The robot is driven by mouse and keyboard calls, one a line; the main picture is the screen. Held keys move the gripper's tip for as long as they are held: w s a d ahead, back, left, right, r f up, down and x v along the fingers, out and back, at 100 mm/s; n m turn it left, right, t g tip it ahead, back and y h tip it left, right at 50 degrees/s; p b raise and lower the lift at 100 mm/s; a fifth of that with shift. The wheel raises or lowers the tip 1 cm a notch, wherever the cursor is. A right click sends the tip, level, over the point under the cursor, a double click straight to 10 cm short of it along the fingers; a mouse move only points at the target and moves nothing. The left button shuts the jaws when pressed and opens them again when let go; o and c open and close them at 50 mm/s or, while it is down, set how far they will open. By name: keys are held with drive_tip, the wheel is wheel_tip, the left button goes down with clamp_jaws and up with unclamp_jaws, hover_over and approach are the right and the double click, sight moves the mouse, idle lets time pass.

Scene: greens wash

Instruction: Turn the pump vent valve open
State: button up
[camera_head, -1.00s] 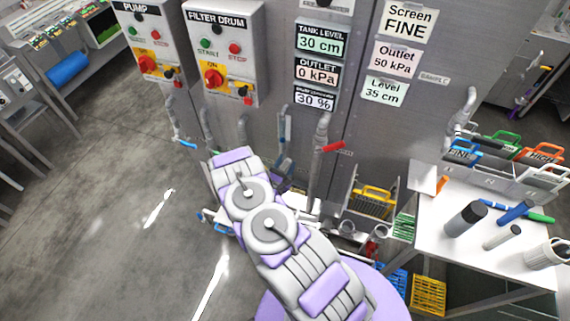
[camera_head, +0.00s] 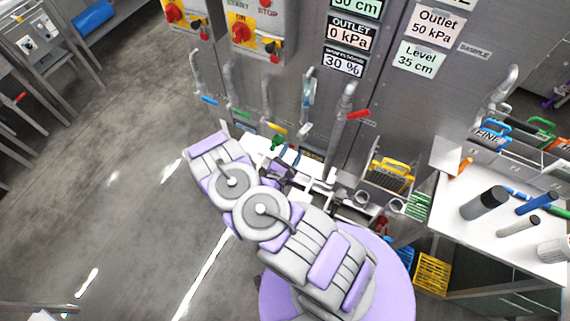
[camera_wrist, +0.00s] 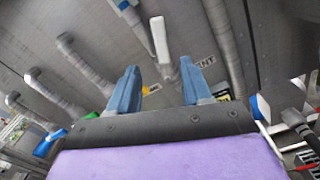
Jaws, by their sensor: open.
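A valve with a white lever handle (camera_wrist: 159,38) sits on a thin pipe in the wrist view, beside a label (camera_wrist: 205,62) whose visible letters read "ENT". The handle also shows as a small white lever (camera_head: 304,130) in the head view. My gripper (camera_wrist: 160,76) is open and empty, with its two blue fingers spread apart. In the wrist view the valve's lower end appears between the fingertips, with the lever beyond them. I cannot tell the exact gap, and no touching is visible. In the head view my arm mostly hides the gripper.
Neighbouring pipes carry blue (camera_head: 209,100), green (camera_head: 241,113), yellow (camera_head: 277,128) and red (camera_head: 358,115) handles, close together on the grey panel. A white table (camera_head: 470,238) with bottles stands at the right. A yellow crate (camera_head: 431,273) is below it.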

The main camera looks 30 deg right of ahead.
drive_tip(key=shift+v, duration=2.6)
